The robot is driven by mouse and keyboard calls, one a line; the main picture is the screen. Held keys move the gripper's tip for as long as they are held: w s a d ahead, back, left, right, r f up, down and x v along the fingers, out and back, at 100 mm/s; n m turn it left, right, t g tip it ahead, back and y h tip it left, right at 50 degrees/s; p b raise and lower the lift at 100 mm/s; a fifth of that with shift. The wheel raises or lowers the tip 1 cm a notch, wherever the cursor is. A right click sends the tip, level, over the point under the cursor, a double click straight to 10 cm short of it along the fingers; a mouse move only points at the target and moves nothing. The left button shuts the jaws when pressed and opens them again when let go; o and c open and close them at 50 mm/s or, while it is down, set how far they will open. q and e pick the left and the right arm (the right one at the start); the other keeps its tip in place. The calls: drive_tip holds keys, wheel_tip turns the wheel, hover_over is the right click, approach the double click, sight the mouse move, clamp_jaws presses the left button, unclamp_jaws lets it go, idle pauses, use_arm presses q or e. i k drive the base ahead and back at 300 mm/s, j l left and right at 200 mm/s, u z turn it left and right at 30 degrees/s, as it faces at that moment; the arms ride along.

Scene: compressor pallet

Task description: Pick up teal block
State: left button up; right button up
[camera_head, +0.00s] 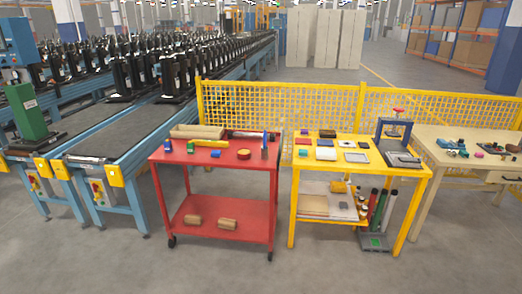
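Neither of my grippers is in view. Small blue-green pieces (452,144) lie on the left part of the beige table (430,150) at the right. Another small green and blue piece (191,147) stands on the top of the red cart (205,169). The pieces are too small to tell for sure which one is the teal block. No gripper is near any of them.
A yellow table (375,170) with several small parts stands between the red cart and the beige table. A yellow mesh fence (290,100) runs behind them. Conveyors (110,150) with dark compressors fill the left. The floor in front is clear.

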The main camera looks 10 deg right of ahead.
sight(302, 152)
drive_tip(key=i+l+u, duration=0.4)
drive_tip(key=l, duration=0.2)
drive_tip(key=i+l+u, duration=0.25)
drive_tip(key=i+l, duration=0.15)
drive_tip(key=l, duration=0.3)
drive_tip(key=i+l+u, duration=0.1)
drive_tip(key=l, duration=0.3)
drive_tip(key=i+l, duration=0.2)
drive_tip(key=l, duration=0.25)
drive_tip(key=i+l+u, duration=0.1)
drive_tip(key=l, duration=0.3)
drive_tip(key=i+l, duration=0.15)
drive_tip(key=l, duration=0.3)
drive_tip(key=u, duration=0.05)
